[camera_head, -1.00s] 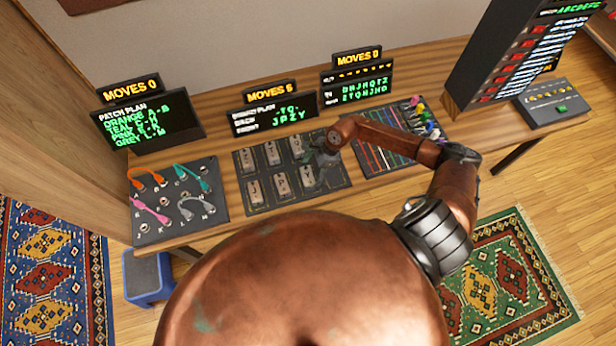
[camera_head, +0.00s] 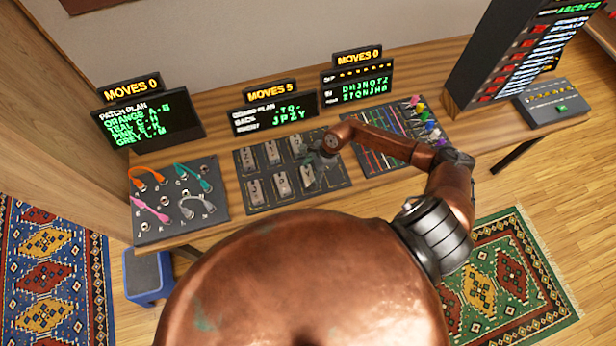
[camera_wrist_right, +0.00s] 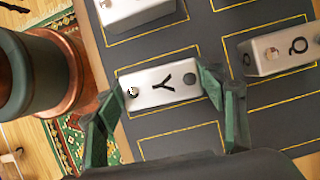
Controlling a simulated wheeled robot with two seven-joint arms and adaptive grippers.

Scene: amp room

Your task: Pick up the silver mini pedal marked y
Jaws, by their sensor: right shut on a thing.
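The silver mini pedal marked Y (camera_wrist_right: 163,88) lies across the middle of the right wrist view, its black letter facing the camera. My right gripper (camera_wrist_right: 165,90) is shut on it, with one green finger at each short end. I cannot tell whether the pedal is clear of the dark board (camera_wrist_right: 210,25). In the head view my right gripper (camera_head: 318,162) is over the right column of the pedal board (camera_head: 345,180) and partly hides what it holds. My left gripper is not in view.
A silver pedal marked Q (camera_wrist_right: 280,48) lies to the right, and another pedal (camera_wrist_right: 135,12) lies at the top left. Yellow outlines mark the board. The patch panel (camera_head: 180,225) stands left, the coloured cable board (camera_head: 390,150) right, and display signs (camera_head: 275,112) behind.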

